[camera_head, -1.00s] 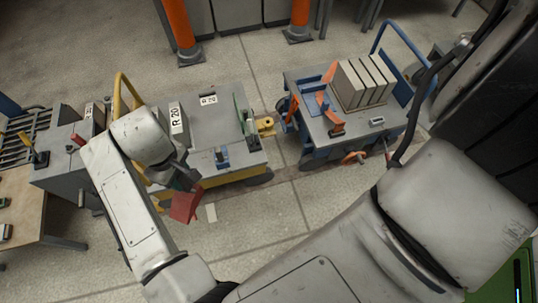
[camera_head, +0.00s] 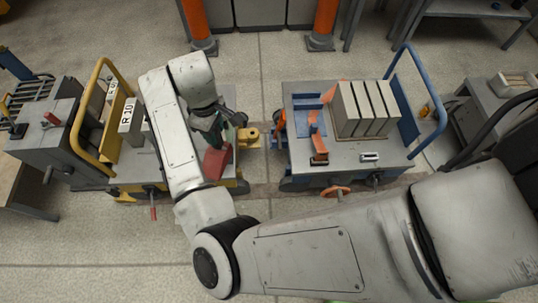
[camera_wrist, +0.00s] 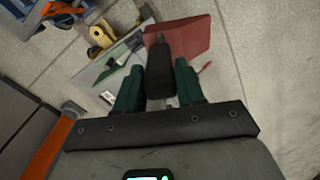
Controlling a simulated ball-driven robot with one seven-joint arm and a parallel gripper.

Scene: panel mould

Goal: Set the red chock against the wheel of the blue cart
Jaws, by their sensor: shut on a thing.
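My gripper (camera_head: 213,130) is shut on the red chock (camera_head: 215,162) and holds it out over the right end of the yellow-railed cart in the head view. In the wrist view the green fingers of my gripper (camera_wrist: 159,72) close around a dark grip, with the red chock (camera_wrist: 187,38) beyond it. The blue cart (camera_head: 350,172) stands to the right of the chock, with a clear gap between them. Its dark wheel (camera_head: 293,184) shows low at its left front corner, partly under the deck. Part of the blue cart also shows at the wrist view's top left (camera_wrist: 62,10).
The yellow-railed cart (camera_head: 130,168) stands left of the blue cart, with a yellow coupling (camera_head: 249,136) between them. Grey blocks (camera_head: 362,108) stand on the blue cart. An orange handwheel (camera_head: 336,191) sticks out at its front. Orange posts (camera_head: 199,25) rise behind.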

